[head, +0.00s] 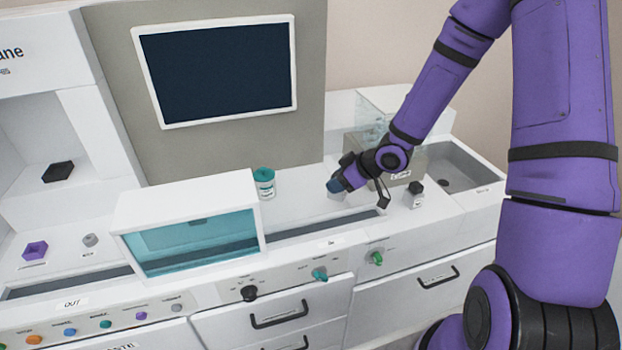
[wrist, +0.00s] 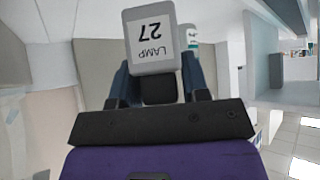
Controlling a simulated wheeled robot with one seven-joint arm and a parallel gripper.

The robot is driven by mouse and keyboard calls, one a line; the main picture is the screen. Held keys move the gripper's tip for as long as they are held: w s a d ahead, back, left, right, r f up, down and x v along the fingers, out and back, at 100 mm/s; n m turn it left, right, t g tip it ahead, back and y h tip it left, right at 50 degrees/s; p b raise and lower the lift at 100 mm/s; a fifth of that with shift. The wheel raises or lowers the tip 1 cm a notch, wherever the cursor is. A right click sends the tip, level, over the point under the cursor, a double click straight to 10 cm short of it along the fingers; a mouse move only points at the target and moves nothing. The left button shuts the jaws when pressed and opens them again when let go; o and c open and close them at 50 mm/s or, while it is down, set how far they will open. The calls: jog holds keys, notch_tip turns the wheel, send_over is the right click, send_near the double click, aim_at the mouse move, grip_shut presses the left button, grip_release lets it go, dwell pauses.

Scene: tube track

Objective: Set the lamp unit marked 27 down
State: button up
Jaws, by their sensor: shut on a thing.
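The lamp unit (wrist: 153,40) is a grey block with a white label reading "LAMP 27", upside down in the wrist view. My gripper (wrist: 156,82) is shut on it, with a dark blue finger on each side of the block. In the head view my gripper (head: 336,187) is over the white counter, near the long dark slot. There the lamp unit is mostly hidden by the fingers, and I cannot tell whether it touches the counter.
A teal-lidded jar (head: 264,183) stands left of my gripper. A small dark-topped block (head: 414,194) stands to the right, before a sink (head: 458,170). A teal-windowed box (head: 190,240) is at the left. A screen (head: 217,72) is on the wall behind.

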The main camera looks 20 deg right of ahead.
jog(key=w+a, duration=0.1)
jog(key=w, duration=0.2)
jog(key=w+a, duration=0.1)
jog(key=w, duration=0.2)
jog(key=w+a+f, duration=0.1)
jog(key=w, duration=0.2)
jog(key=shift+a, duration=0.4)
jog(key=shift+f, duration=1.7)
jog(key=shift+f, duration=0.1)
jog(key=o, duration=1.1)
jog(key=shift+c, duration=0.2)
